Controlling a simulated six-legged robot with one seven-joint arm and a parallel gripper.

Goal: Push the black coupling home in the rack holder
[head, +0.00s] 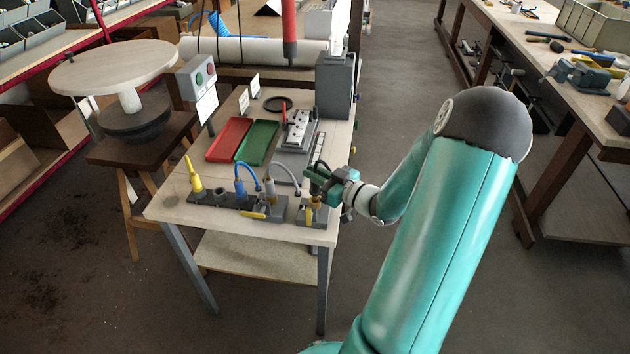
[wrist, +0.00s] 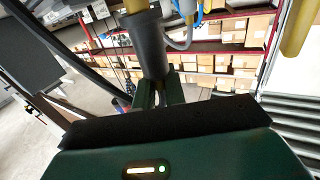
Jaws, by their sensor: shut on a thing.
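The black coupling (wrist: 148,48) shows in the wrist view as a dark upright cylinder between the fingers of my gripper (wrist: 158,94). A yellow part meets its far end at the top edge of that view. In the head view my gripper (head: 318,181) is shut at the table's right front, just above a small grey block with a brass-coloured fitting (head: 309,214). The coupling is mostly hidden by the fingers there, and I cannot tell how deep it sits. The dark rack holder (head: 228,200) runs along the table's front edge, left of my gripper.
A grey hose (head: 287,171) arches close to my gripper's left. Behind are red (head: 229,139) and green (head: 257,142) trays and a grey fixture (head: 298,132).

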